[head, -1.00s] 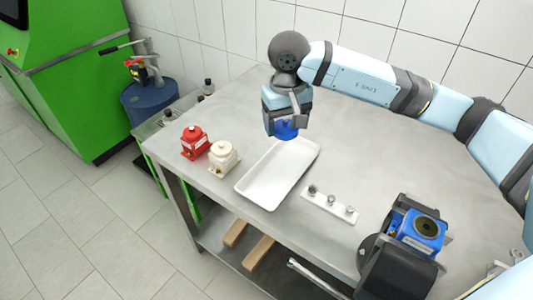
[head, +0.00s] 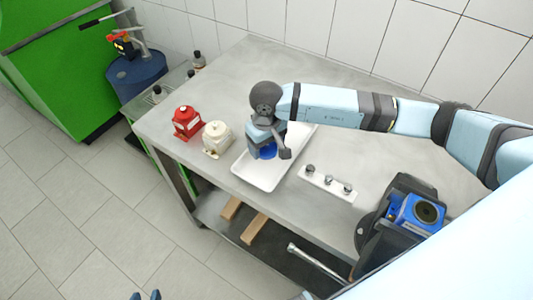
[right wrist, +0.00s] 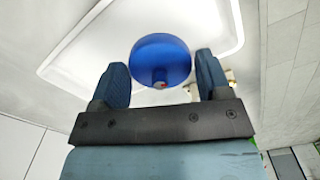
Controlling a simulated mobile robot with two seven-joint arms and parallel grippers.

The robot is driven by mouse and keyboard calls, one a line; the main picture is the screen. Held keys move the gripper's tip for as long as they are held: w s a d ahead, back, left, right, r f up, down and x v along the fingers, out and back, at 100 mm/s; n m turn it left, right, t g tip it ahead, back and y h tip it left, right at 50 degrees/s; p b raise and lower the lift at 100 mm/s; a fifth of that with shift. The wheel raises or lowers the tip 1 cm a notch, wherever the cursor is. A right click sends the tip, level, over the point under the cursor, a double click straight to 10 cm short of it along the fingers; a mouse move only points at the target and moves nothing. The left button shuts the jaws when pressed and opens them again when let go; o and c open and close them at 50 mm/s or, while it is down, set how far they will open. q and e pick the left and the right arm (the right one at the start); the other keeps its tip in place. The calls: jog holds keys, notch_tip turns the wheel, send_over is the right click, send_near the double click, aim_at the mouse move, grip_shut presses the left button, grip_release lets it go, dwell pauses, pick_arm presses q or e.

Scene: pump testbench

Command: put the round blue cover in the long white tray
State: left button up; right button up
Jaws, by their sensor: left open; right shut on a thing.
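The round blue cover (head: 267,153) is at my right gripper (head: 268,149), over the long white tray (head: 262,178) toward its left side. In the right wrist view the cover (right wrist: 160,60) sits between the fingers of the right gripper (right wrist: 162,75), which is shut on it, with the white tray (right wrist: 80,75) behind. I cannot tell whether the cover touches the tray floor. The tray lies on the steel table and looks otherwise empty. My left gripper (head: 145,296) shows only its fingertips at the bottom edge, open, away from the table.
A red part (head: 187,123) and a cream part (head: 217,138) stand left of the tray. A white strip with metal knobs (head: 328,184) lies to its right. A black and blue pump unit (head: 412,215) stands further right. The back of the steel table (head: 345,75) is clear.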

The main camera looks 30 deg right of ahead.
aim_at(266, 163)
notch_tip(266, 163, down, 6)
jog(key=shift+r+p, duration=0.2)
jog(key=shift+p, duration=0.2)
jog(key=shift+f, duration=0.1)
jog(key=shift+f+b, duration=0.2)
jog(key=shift+b, duration=0.1)
jog(key=o, duration=1)
jog(key=shift+r, duration=0.1)
jog(key=shift+r, duration=0.1)
